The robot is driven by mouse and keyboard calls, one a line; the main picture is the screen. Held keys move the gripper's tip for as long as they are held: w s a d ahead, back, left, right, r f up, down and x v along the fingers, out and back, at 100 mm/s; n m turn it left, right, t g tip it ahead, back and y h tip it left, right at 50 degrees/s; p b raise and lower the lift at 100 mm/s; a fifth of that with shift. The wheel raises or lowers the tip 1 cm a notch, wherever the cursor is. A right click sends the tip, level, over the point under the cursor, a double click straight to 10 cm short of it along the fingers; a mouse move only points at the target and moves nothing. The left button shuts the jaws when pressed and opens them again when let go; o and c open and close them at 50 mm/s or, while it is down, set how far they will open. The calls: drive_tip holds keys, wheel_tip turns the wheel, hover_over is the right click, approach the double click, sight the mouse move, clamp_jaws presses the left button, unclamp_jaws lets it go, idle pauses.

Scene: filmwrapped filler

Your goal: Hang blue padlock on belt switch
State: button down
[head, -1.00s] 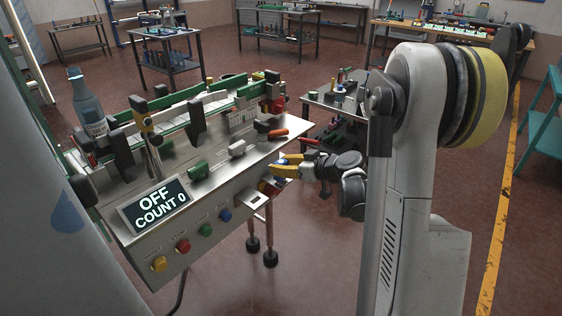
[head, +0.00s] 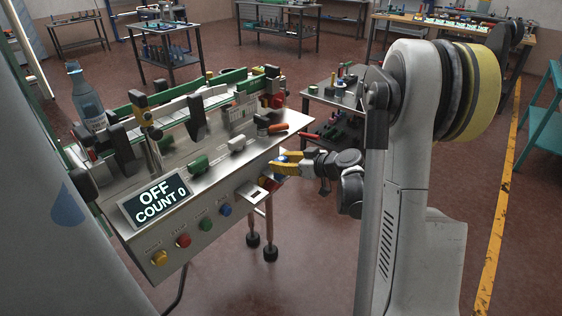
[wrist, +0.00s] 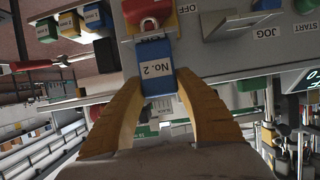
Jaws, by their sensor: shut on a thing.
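My gripper (wrist: 157,105) has yellow fingers and is shut on the blue padlock (wrist: 157,78), labelled "No. 2", in the wrist view. The padlock is just below a red switch part (wrist: 147,10) on a yellow plate, which appears to be the belt switch. In the head view my gripper (head: 284,166) is at the right end of the conveyor's front panel; the padlock is too small to make out clearly there.
The conveyor machine's metal front (head: 215,215) carries several coloured buttons and a display (head: 157,201) reading "OFF COUNT 0". A bottle (head: 88,98) stands at the left end of the belt. More padlocks or tags (wrist: 95,16) hang near the gripper. Workbenches (head: 335,95) stand behind.

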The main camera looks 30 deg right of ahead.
drive_tip(key=shift+f, duration=0.1)
drive_tip(key=c, duration=0.9)
unclamp_jaws()
drive_tip(key=v, duration=1.2)
